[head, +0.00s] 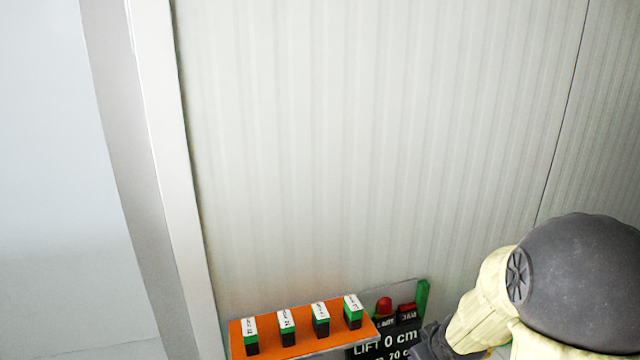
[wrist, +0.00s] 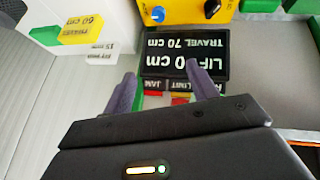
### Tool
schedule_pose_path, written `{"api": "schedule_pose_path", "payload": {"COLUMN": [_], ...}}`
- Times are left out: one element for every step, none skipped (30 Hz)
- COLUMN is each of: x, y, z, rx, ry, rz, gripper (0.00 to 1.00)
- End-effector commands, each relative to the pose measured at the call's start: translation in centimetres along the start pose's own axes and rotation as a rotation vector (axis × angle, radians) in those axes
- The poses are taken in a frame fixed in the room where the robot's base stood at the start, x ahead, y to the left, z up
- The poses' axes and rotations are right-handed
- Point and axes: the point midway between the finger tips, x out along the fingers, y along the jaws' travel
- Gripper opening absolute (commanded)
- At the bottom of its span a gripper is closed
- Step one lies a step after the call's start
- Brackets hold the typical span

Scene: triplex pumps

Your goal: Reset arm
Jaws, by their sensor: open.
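My gripper (wrist: 160,72) shows in the wrist view with its two purple-grey fingers apart and nothing between them. The fingers lie over the near part of a black display (wrist: 185,52), whose text appears upside down and includes "TRAVEL 70 cm". In the head view my arm comes in from the lower right, and its end reaches down beside the display (head: 385,345), which reads "LIFT 0 cm". The gripper fingers cannot be made out in the head view.
An orange board (head: 300,325) holds several green-and-black labelled blocks. A red lamp (head: 384,304) stands behind the display. The wrist view shows a yellow panel (wrist: 200,12) with a blue knob and a yellow-green block (wrist: 75,32). A ribbed wall (head: 380,140) rises behind.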

Motion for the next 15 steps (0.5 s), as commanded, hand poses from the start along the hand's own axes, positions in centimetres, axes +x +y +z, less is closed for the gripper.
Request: {"api": "schedule_pose_path", "payload": {"x": [-0.7,-1.2,-1.8,-2.2,-2.7,-3.3,-3.7,-4.2,-4.8,-5.3,-5.8,-6.3,-6.7,-7.0,-7.3], "y": [-0.8,-1.3,-2.0,-2.6,-3.1,-4.0,-4.7,-5.4,-6.5,-7.2,-8.0,-8.9,-9.5,-10.0,-10.6], "z": [0.5,0.8,1.4,1.8,2.3,2.9,3.4,3.8,4.5,4.9,5.3,5.9,6.2,6.5,6.8], "rx": [0.034,0.058,0.091,0.117,0.141,0.175,0.200,0.224,0.257,0.281,0.302,0.330,0.346,0.360,0.377], "ry": [-0.027,-0.047,-0.073,-0.095,-0.115,-0.143,-0.164,-0.185,-0.212,-0.232,-0.251,-0.273,-0.288,-0.301,-0.314], "rz": [0.009,0.012,0.015,0.014,0.013,0.007,0.001,-0.007,-0.020,-0.031,-0.043,-0.058,-0.070,-0.081,-0.092], "gripper": [0.58,0.58,0.58,0.58,0.58,0.58,0.58,0.58,0.58,0.58,0.58,0.58,0.58,0.58,0.58]}}
